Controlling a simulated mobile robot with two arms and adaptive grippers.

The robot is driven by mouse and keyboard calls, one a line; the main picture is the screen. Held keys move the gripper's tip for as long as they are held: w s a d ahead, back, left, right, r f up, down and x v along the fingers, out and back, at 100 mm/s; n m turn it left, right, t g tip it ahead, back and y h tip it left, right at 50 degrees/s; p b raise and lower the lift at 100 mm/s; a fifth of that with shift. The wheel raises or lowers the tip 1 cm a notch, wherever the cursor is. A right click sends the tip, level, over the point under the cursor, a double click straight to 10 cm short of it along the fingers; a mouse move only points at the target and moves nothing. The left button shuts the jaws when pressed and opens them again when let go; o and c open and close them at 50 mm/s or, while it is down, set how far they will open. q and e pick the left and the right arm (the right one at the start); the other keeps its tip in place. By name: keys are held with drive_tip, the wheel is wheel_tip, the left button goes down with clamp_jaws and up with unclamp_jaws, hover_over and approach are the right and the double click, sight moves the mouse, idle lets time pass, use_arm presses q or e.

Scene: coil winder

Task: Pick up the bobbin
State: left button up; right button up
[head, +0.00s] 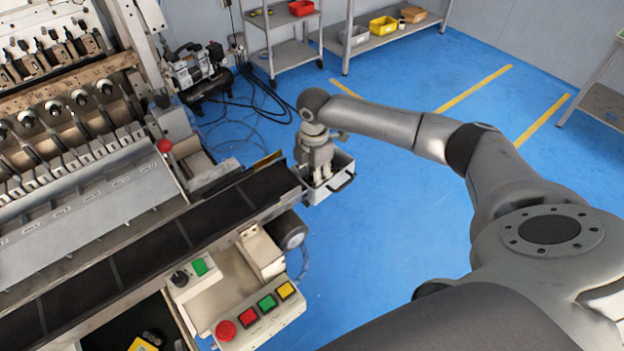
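My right gripper (321,178) points down into a small grey bin (342,187) at the far end of the conveyor. Its fingertips are inside or just above the bin's opening, and they are too small to tell whether they are open, shut or holding something. I cannot make out a bobbin; the gripper hides part of the bin's inside. My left gripper is not in view.
The black conveyor belt (160,245) runs along the winding machine (90,200) to the bin. A control panel (258,312) with coloured buttons stands at the front. A compressor (197,72) and shelves (385,42) are behind. Blue floor right of the bin is clear.

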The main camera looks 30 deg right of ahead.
drive_tip(key=shift+f, duration=0.45)
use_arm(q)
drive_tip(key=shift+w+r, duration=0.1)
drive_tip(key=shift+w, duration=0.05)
use_arm(e)
drive_tip(key=shift+c, duration=0.5)
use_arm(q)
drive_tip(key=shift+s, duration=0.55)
use_arm(e)
drive_tip(key=c, duration=0.5)
drive_tip(key=shift+r, duration=0.1)
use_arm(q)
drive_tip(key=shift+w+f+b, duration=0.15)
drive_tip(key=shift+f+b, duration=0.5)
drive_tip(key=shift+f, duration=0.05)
use_arm(e)
drive_tip(key=shift+r, duration=4.95)
